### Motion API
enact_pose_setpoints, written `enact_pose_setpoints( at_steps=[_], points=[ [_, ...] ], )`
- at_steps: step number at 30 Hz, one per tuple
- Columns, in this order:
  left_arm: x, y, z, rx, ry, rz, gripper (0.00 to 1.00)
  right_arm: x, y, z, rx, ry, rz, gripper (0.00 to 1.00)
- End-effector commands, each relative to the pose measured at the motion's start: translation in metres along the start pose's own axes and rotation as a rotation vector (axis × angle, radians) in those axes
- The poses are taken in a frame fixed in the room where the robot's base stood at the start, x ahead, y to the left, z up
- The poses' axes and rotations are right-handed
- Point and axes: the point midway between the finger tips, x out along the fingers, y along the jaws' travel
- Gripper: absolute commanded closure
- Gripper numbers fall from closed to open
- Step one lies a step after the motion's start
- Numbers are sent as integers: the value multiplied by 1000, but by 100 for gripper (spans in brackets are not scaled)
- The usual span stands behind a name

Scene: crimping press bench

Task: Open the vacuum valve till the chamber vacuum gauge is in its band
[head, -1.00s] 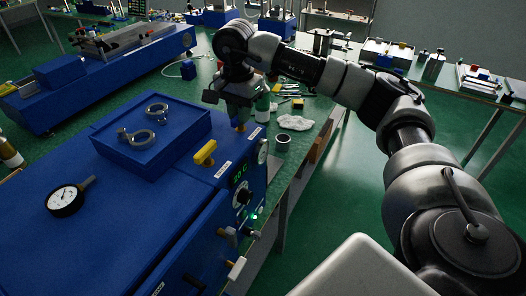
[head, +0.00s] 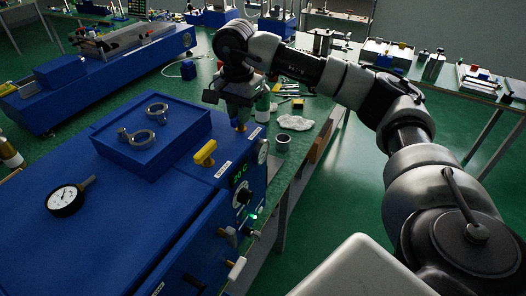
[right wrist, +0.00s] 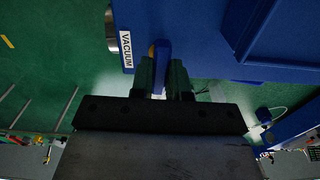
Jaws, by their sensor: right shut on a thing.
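The vacuum valve shows in the right wrist view as a blue handle (right wrist: 161,66) with a bit of yellow beside it, next to a VACUUM label (right wrist: 126,50). My right gripper (right wrist: 162,82) is shut on this handle from above. In the head view my right gripper (head: 238,108) is at the far right corner of the blue oven's top, and it mostly hides the valve. A round gauge (head: 263,152), seen edge-on, is on the oven front below the label; its needle cannot be read. My left gripper is not in view.
A second, yellow valve handle (head: 205,153) stands nearer on the oven top. A grey cup (head: 283,143) and a white cloth (head: 295,122) lie on the bench beyond.

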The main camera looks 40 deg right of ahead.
Motion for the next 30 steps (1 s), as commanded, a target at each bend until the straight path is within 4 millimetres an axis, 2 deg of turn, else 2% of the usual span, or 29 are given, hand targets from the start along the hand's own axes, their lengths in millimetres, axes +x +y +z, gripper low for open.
enact_pose_setpoints(
  at_steps=[3, 4, 9, 19, 30],
  points=[
    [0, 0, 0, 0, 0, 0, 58, 2, 0, 0, 2, -1, 4, 100],
    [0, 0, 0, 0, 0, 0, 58, 2, 0, 0, 2, -1, 4, 81],
    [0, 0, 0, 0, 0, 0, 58, 1, 0, 0, 1, -1, 2, 58],
    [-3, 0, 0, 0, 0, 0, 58, -4, 0, 0, 0, 0, 0, 58],
    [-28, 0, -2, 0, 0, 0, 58, -40, 0, 0, 0, 0, -1, 58]
  ],
)
